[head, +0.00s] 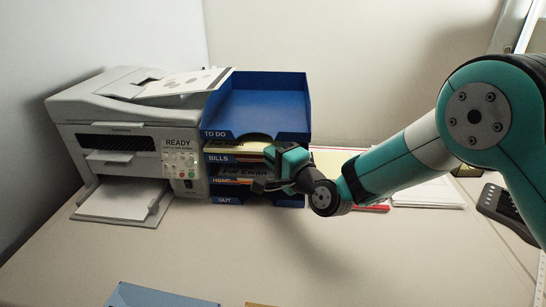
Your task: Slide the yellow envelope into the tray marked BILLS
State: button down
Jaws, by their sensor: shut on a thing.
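A stack of blue trays stands beside the printer, labelled from the top TO DO, BILLS, HOME and OUT. The BILLS tray (222,158) is second from the top, with pale paper showing in its opening. My gripper (262,186) is in front of the stack's right half, at about HOME height, shut on this envelope. The gripper and wrist hide the envelope's right part and part of the BILLS and HOME fronts. I cannot tell how far the envelope is from the trays.
The printer (125,125) stands close against the stack's left side, with its paper tray (120,203) sticking out. Pale yellow paper (335,160), white sheets (428,193) and a dark keypad device (505,208) lie to the right. A blue folder (155,296) lies in front. The middle desk is clear.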

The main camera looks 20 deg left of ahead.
jog(key=c, duration=1.1)
grip_release()
jog(key=shift+c, duration=0.2)
jog(key=shift+f, duration=0.1)
jog(key=shift+d+f, duration=0.1)
jog(key=b+v, duration=0.9)
jog(key=v, duration=0.8)
jog(key=shift+s+r, duration=0.2)
jog(key=shift+r, duration=0.1)
